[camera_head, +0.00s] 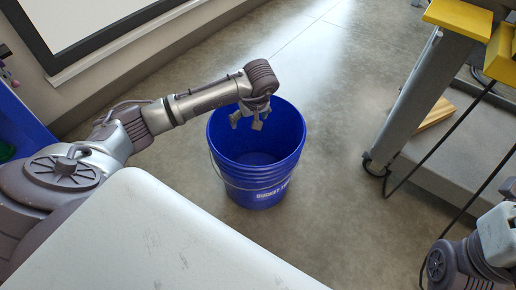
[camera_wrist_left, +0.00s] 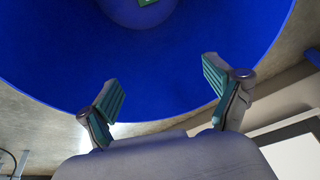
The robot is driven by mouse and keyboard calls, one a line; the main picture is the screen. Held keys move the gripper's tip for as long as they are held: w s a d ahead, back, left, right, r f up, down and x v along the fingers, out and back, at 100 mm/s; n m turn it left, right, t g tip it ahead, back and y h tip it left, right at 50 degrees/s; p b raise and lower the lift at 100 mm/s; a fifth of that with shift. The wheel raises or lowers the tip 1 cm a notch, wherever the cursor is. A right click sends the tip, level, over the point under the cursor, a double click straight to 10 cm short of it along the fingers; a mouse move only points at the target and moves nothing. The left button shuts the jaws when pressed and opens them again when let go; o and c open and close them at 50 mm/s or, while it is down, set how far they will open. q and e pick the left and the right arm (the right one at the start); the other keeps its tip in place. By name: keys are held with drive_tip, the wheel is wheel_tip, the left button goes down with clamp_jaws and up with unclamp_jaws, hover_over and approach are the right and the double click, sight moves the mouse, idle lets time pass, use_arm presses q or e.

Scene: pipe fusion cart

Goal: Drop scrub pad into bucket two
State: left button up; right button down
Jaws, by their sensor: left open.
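The blue bucket (camera_head: 255,176) stands upright on the floor, with a white label on its front that I cannot read fully. It also fills much of the left wrist view (camera_wrist_left: 60,55). My left gripper (camera_head: 247,119) is over the bucket's mouth, pointing down. In the left wrist view, its two fingers (camera_wrist_left: 160,82) are spread apart with nothing between them. A small green piece (camera_wrist_left: 148,3), possibly the scrub pad, shows at the bottom of the bucket, cut off by the top edge of that view. My right gripper is not in view.
A grey cart frame (camera_head: 405,105) with a caster and yellow parts (camera_head: 460,16) stands at the right, with a black cable beside it. A blue container (camera_head: 22,125) with something green is at the left edge. Open floor (camera_head: 335,120) lies between bucket and cart.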

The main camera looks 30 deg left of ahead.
use_arm(q)
drive_tip(key=v, duration=1.2)
